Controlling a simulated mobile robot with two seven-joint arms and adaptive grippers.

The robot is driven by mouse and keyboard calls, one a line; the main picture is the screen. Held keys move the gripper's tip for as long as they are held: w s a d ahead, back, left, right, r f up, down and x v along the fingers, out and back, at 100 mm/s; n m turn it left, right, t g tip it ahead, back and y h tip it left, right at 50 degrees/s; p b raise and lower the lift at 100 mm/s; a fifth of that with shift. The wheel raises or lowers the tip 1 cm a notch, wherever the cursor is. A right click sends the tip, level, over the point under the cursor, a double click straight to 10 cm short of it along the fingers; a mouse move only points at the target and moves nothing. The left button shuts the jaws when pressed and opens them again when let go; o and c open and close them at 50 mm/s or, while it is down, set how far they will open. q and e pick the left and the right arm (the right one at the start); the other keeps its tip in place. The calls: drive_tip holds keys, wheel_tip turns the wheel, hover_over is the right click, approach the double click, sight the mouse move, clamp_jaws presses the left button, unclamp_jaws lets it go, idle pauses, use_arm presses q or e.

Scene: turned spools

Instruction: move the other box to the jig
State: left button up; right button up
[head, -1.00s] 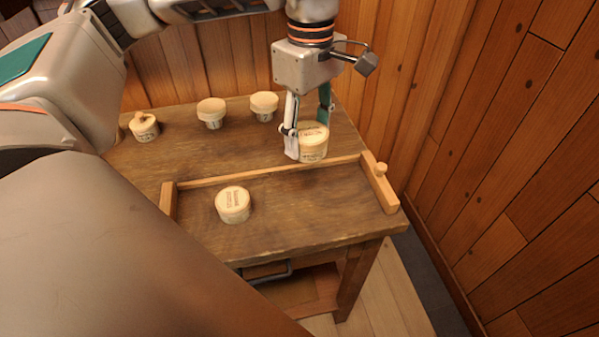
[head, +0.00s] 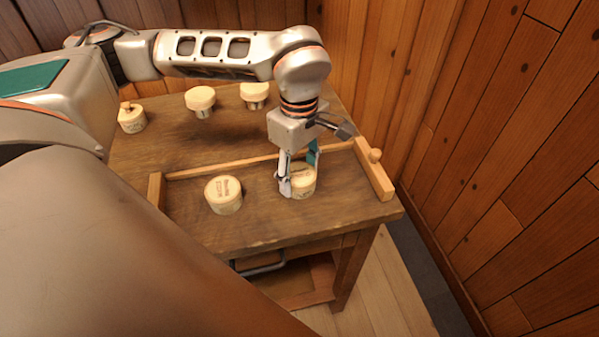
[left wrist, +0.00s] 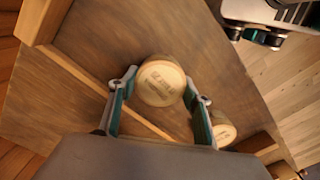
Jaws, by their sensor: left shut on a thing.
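A round pale wooden box with dark lettering on its lid (head: 302,184) is held in my left gripper (head: 298,190). The gripper is shut around its sides, and the box also shows between the fingers in the left wrist view (left wrist: 161,83). It is in front of the jig's back rail (head: 225,165); I cannot tell whether it touches the table. The other lettered box (head: 224,195) stands upright inside the jig, to the left of the held one, with a gap between them. It is partly hidden by a finger in the left wrist view (left wrist: 222,130).
The jig's end blocks stand at left (head: 156,191) and right, the right one (head: 374,168) with a knob. Behind the rail are two mushroom-shaped spools (head: 200,97) (head: 254,93) and a knobbed pot (head: 132,119). A plank wall (head: 500,150) rises to the right.

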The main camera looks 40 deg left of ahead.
sight(299, 173)
use_arm(q)
drive_tip(key=shift+f, duration=0.1)
drive_tip(key=o, duration=1)
wheel_tip(299, 173, up, 12)
drive_tip(key=shift+r+p, duration=0.2)
drive_tip(key=shift+p, duration=0.5)
